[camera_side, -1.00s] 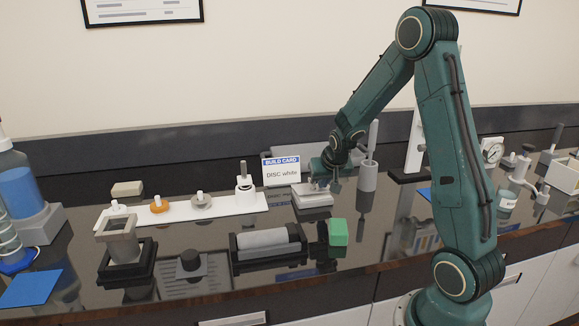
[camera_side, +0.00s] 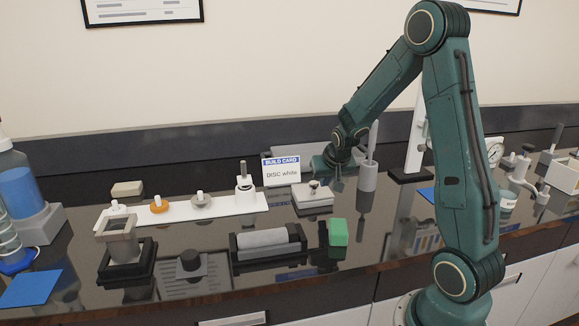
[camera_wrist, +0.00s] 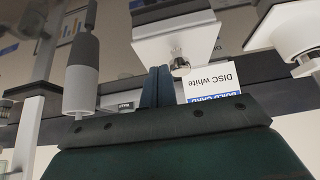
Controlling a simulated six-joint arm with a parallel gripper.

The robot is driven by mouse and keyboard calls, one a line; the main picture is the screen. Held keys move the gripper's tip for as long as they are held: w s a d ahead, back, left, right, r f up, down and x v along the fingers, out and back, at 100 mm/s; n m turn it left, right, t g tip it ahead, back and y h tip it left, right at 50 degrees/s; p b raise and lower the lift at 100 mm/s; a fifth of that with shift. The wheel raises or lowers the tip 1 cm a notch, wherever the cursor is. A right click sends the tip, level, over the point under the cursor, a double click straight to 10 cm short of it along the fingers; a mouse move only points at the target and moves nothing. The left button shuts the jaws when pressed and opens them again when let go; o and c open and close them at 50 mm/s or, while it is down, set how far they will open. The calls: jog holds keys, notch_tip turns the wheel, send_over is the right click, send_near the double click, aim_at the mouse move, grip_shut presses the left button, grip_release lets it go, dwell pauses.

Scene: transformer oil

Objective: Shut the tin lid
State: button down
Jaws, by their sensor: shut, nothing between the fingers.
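The tin (camera_side: 312,200) is a low white box on the dark bench, with a flat lid (camera_side: 304,190) and a small metal knob (camera_side: 314,187) on top. In the side view the lid lies flat on the box with no clear gap, but it is too small to tell how tightly it sits. The wrist view shows the tin upside down (camera_wrist: 178,38) with its knob (camera_wrist: 180,62). My gripper (camera_side: 338,184) is shut and empty, just right of the knob and apart from it. Its fingertips (camera_wrist: 156,74) show beside the tin in the wrist view.
A grey cylinder with a pale rod (camera_side: 368,175) stands close on the right of my gripper. A green block (camera_side: 338,232) and a roller cradle (camera_side: 268,242) lie in front.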

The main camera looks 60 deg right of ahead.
jog(key=shift+v, duration=2.2)
jog(key=shift+w+d+r, duration=0.1)
jog(key=shift+r, duration=0.15)
jog(key=v, duration=1.3)
jog(key=shift+r, duration=0.2)
jog(key=s+a+n+y, duration=0.2)
jog(key=s+a+n, duration=0.2)
jog(key=a, duration=0.6)
jog(key=s+a+n+t+y, duration=0.1)
jog(key=s+a+n+y, duration=0.1)
jog(key=s+a+n, duration=0.3)
jog(key=shift+s+a+y, duration=0.3)
jog(key=shift+s+a, duration=1.55)
jog(key=shift+a, duration=0.65)
jog(key=shift+f, duration=0.1)
